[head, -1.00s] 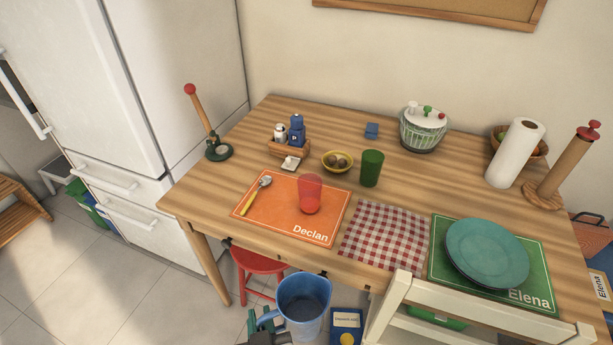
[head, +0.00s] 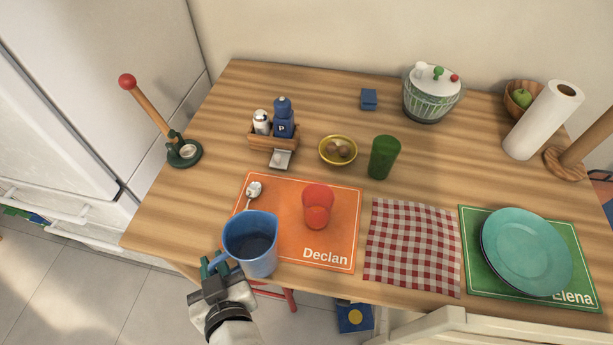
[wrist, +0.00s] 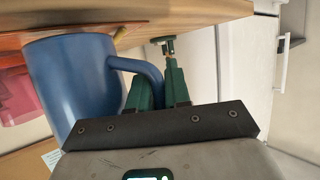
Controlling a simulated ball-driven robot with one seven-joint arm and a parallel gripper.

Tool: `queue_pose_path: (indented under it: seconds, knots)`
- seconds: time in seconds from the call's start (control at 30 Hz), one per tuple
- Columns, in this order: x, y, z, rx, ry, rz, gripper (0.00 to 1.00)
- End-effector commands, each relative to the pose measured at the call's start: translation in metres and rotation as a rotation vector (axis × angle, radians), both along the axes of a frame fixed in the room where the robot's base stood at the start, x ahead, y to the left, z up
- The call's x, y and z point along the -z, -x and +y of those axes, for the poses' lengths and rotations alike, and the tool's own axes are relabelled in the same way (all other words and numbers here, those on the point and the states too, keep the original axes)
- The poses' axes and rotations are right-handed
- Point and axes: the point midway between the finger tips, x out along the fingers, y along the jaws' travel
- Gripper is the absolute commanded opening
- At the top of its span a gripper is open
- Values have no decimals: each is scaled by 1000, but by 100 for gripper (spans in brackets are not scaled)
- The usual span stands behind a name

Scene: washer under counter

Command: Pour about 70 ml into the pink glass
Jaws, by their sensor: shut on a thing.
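The pink glass (head: 317,203), red-pink and see-through, stands on the orange "Declan" placemat (head: 340,235). A blue jug (head: 250,240) is over the placemat's lower left corner, and dark contents or shadow show inside it. My gripper (head: 212,268) is shut on the jug's handle, at the left front edge of the table. In the wrist view the green fingers (wrist: 160,85) are at the handle of the blue jug (wrist: 70,85). The pink glass (wrist: 20,95) shows behind the jug there, partly hidden. The jug looks roughly upright.
A spoon (head: 253,190) lies on the placemat left of the glass. A yellow bowl (head: 338,162), a green glass (head: 383,158) and a shaker caddy (head: 272,142) stand behind. A checked napkin (head: 412,245) and teal plates (head: 525,250) lie to the right. A chair back (head: 470,330) stands in front.

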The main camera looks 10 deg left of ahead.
Motion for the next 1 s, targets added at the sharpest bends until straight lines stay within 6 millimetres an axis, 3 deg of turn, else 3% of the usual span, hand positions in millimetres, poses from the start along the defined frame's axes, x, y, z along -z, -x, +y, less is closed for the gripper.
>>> queue_pose_path:
  seconds: [0.47,1.0]
  knots:
    - [-7,0,-1,1,-13,7,0]
    - [-44,-11,-12,3,-197,206,0]
